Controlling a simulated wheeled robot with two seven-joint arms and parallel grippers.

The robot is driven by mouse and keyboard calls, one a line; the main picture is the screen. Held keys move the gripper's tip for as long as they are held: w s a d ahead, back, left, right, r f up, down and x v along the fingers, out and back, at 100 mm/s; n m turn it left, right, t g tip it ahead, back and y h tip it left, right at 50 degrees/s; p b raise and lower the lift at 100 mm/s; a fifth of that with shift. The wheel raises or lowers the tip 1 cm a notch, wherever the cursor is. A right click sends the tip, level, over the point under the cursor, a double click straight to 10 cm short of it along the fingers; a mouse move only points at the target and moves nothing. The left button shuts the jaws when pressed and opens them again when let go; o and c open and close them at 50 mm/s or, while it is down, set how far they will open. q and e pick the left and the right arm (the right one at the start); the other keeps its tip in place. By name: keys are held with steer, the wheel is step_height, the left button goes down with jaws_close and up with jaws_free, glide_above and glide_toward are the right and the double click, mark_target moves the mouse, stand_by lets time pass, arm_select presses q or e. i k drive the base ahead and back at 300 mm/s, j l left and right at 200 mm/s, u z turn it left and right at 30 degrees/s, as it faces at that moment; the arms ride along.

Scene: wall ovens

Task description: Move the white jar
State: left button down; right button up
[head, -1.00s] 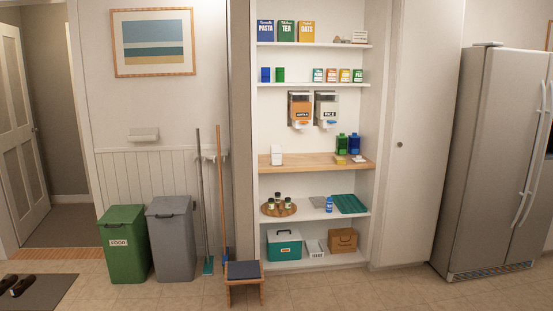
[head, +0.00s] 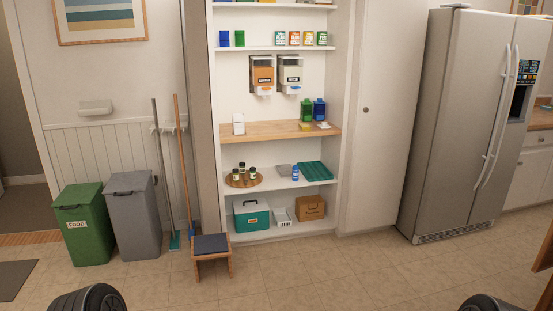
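A small white container (head: 238,124), which may be the white jar, stands upright at the left end of the wooden counter (head: 270,132) in the pantry alcove. It is too small to make out its lid or label. Neither of my grippers is in view. Only dark rounded parts of my own arms show at the bottom left and bottom right edges.
A step stool (head: 212,246) stands on the floor before the alcove's left side. Green (head: 82,225) and grey bins (head: 134,215), with brooms, stand left of it. A fridge (head: 455,130) stands right. Dispensers (head: 262,75) hang above the counter. The middle floor is clear.

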mark_target(238, 129)
steer(key=i+z, duration=0.2)
steer(key=i, duration=2.4)
steer(key=i+u, duration=0.15)
steer(key=i, duration=0.3)
steer(key=i+l+u, duration=0.2)
steer(key=i, duration=0.25)
steer(key=i+l+u, duration=0.15)
steer(key=i, duration=0.3)
steer(key=i+l+u, duration=0.2)
steer(key=i, duration=0.2)
